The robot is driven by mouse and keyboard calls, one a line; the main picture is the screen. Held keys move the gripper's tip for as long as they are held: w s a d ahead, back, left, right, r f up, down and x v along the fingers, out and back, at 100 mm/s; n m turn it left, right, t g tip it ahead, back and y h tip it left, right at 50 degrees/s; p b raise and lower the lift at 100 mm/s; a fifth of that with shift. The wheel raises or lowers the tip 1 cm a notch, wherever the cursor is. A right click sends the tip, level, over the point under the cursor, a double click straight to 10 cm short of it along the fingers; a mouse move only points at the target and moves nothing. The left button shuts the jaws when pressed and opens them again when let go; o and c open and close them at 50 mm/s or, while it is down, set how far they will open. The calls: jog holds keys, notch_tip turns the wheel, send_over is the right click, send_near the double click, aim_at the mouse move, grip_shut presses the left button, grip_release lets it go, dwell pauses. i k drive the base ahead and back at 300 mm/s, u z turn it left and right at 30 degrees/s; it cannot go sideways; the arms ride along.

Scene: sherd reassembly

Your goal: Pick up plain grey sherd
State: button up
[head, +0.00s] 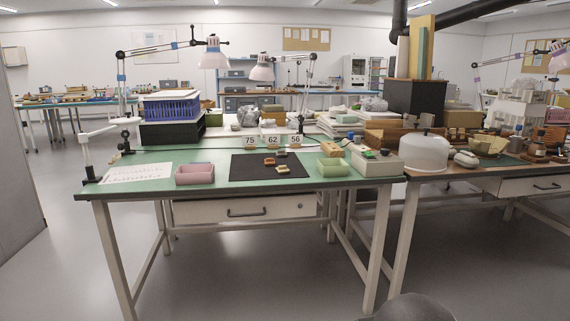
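A few small sherds lie on a black mat (245,173) on the green-topped table (135,157). One is orange-brown (270,161), one yellowish tan (283,169), and one behind them is darker, perhaps greyish (282,154). They are too small from here to tell surely which is the plain grey sherd. My gripper is not in view.
A pink tray (195,180) stands left of the mat and a pale green tray (333,173) right of it. Number cards 75, 62 and 56 (272,141) stand behind. A white box (376,164) sits at the right.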

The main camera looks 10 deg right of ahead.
aim_at(280, 152)
jog(key=z, duration=0.1)
jog(key=k, duration=0.45)
jog(key=u, duration=1.3)
jog(key=i, duration=0.75)
jog(key=u, duration=0.65)
jog(key=i, duration=0.85)
jog(key=z, duration=0.65)
jog(key=i, duration=0.7)
jog(key=z, duration=0.8)
